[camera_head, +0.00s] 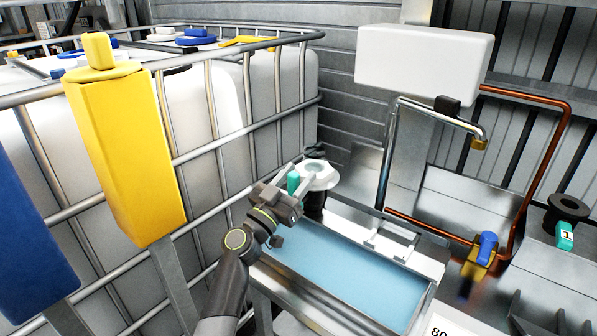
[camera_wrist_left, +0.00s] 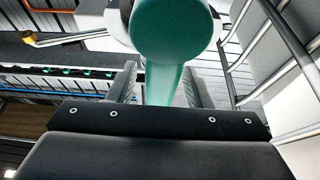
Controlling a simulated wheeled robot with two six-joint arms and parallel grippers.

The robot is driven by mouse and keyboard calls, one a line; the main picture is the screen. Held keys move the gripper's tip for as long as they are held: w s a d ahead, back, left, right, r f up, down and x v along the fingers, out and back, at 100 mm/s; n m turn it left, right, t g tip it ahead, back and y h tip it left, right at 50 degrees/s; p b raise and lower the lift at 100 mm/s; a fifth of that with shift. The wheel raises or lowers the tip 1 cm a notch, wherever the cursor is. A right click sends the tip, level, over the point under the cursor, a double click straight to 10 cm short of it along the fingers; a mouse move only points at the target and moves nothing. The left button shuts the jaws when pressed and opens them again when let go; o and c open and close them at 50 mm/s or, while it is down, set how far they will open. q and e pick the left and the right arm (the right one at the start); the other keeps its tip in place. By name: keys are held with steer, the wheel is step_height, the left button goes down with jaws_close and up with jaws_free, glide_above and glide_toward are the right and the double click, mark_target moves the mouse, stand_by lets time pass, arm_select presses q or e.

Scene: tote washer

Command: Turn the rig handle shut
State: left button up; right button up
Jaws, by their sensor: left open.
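A green handle (camera_head: 293,183) sits beside a white round fitting (camera_head: 318,175) at the far end of the blue-lined trough. My left gripper (camera_head: 291,186) is right at the handle and hides part of it. In the left wrist view the green handle (camera_wrist_left: 170,35) has a large rounded end and a narrower part running down between my two fingers (camera_wrist_left: 158,85). The fingers are open, with a gap visible on each side of the handle. Whether either finger touches it, I cannot tell. My right gripper is not in view.
A caged white tank (camera_head: 250,100) with a yellow post (camera_head: 125,150) stands close on the left. The trough (camera_head: 340,275) lies right of my arm. A brass valve with a blue lever (camera_head: 487,245), copper pipe (camera_head: 555,130) and a white box (camera_head: 425,58) are farther right.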

arm_select(q)
steer(key=shift+w+d+r, duration=0.2)
steer(key=shift+w+d, duration=0.05)
steer(key=shift+w, duration=0.05)
jaws_close()
stand_by(0.3)
